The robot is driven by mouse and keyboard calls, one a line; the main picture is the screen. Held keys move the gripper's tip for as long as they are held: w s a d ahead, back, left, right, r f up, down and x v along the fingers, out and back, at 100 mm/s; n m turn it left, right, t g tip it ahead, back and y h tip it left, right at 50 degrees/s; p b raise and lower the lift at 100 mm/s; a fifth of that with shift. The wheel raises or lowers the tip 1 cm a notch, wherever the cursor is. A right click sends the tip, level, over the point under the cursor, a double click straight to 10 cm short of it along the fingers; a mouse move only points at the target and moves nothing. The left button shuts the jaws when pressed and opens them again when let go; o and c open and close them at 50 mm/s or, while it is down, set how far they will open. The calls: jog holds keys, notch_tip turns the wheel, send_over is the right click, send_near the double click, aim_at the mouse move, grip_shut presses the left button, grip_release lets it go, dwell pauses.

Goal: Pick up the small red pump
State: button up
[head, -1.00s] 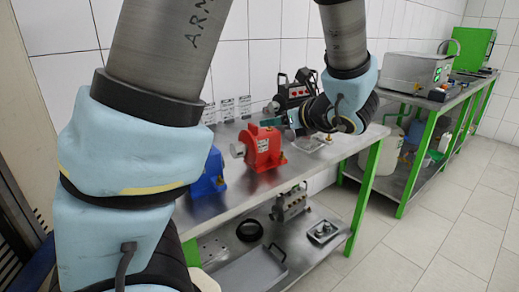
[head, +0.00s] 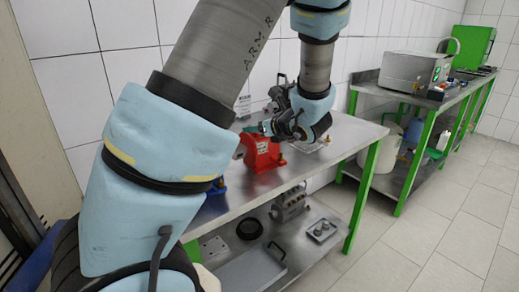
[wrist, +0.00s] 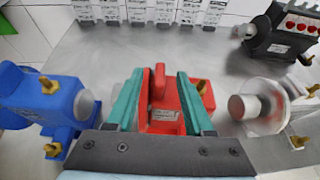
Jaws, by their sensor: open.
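The small red pump (head: 264,152) stands on the metal bench top, partly hidden by my arm in the head view. In the wrist view the red pump (wrist: 160,118) is in the middle, with its upright handle between my two green fingers. My gripper (wrist: 159,80) is open, one finger on each side of the handle, with a visible gap on both sides. Whether the fingers are level with the handle or above it is hard to tell. The lower part of the pump is hidden by the gripper body.
A blue pump (wrist: 45,108) stands close on the left. A metal cylindrical part (wrist: 262,104) with brass fittings is close on the right. A black unit with red knobs (wrist: 288,36) stands behind right.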

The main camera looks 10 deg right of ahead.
jog(key=shift+c, duration=0.4)
grip_shut()
jog(key=shift+r, duration=0.1)
dwell(0.8)
